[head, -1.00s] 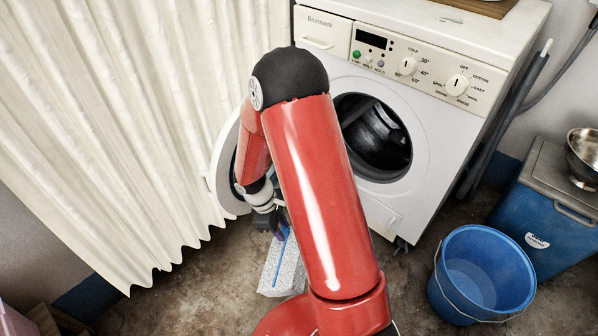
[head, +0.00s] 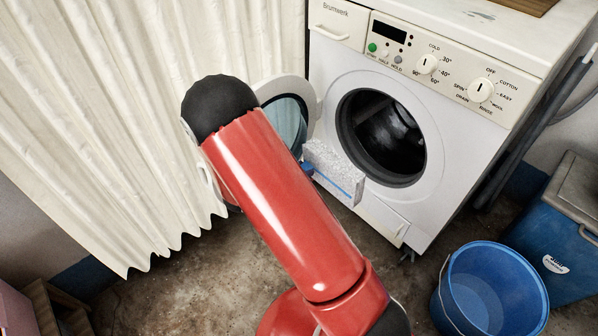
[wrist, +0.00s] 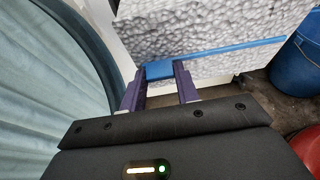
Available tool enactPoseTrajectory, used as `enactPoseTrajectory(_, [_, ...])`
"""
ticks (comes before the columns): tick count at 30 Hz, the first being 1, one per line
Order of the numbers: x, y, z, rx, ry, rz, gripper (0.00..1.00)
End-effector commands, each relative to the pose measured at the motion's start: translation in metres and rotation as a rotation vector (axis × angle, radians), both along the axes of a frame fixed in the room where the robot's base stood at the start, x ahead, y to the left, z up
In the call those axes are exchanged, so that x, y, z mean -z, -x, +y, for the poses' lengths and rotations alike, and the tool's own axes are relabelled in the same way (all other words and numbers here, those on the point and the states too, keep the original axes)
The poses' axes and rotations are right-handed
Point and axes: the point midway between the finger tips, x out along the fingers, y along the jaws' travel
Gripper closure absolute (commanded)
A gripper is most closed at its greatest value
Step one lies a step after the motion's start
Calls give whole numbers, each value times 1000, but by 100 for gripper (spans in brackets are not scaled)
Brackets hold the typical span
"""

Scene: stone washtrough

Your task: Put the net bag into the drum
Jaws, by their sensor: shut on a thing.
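The net bag (head: 335,172) is a white, lumpy-textured block with a blue strip along one edge. It hangs in front of the washing machine, just left of and below the open drum (head: 390,135). In the wrist view the bag (wrist: 205,28) fills the upper middle. My gripper (wrist: 160,80) is shut on its blue tab, with purple fingers on either side. In the head view my red arm hides most of the gripper. The drum's dark round opening is clear, and its inside looks dark and shiny.
The round door (head: 311,95) stands open on the left, close beside the bag and my arm. A pale curtain (head: 120,120) hangs at the far left. A blue bucket (head: 490,295) and a blue cool box (head: 560,235) stand on the floor at the right.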

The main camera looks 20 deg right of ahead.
Motion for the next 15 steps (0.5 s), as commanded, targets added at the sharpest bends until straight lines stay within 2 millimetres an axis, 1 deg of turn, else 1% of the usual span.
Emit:
enactPoseTrajectory(1, [2,-2,-7,4,1,0,100])
enactPoseTrajectory(15, [10,-26,-67,5,-2,1,100])
